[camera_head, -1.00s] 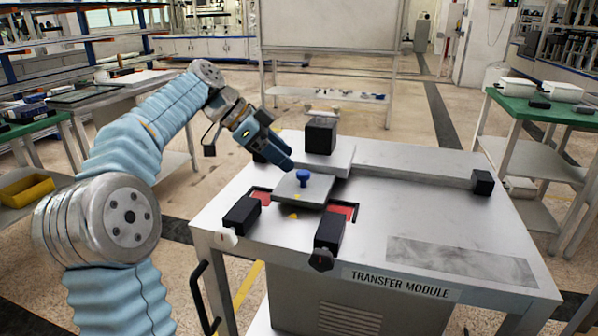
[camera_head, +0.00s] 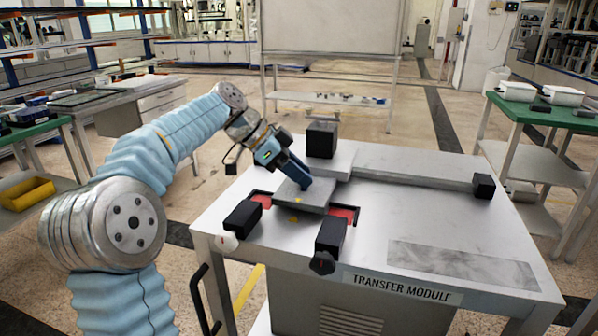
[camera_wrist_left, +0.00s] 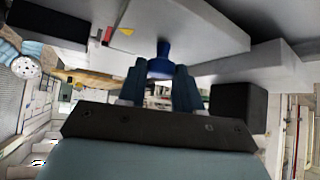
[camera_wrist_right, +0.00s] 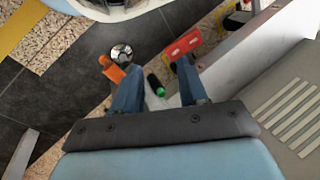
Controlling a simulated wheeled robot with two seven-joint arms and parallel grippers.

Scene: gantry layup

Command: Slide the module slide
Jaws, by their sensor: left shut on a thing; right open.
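The module slide (camera_head: 297,195) is a flat grey plate on the transfer module table (camera_head: 450,205). It also shows in the left wrist view (camera_wrist_left: 195,25). A blue knob (camera_wrist_left: 160,62) stands on the plate. My left gripper (camera_head: 303,183) is shut on the knob, with a finger on each side of it in the left wrist view. The gripper hides the knob in the head view. My right gripper (camera_wrist_right: 155,75) is open and is out of the head view. Nothing is between its fingers that it touches.
Two black blocks with knobs, left (camera_head: 242,219) and right (camera_head: 329,240), stand before the plate beside red patches. A grey rail (camera_head: 410,163) runs right to a black end block (camera_head: 483,186). A black block (camera_head: 322,140) stands behind the plate. The table's front right is clear.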

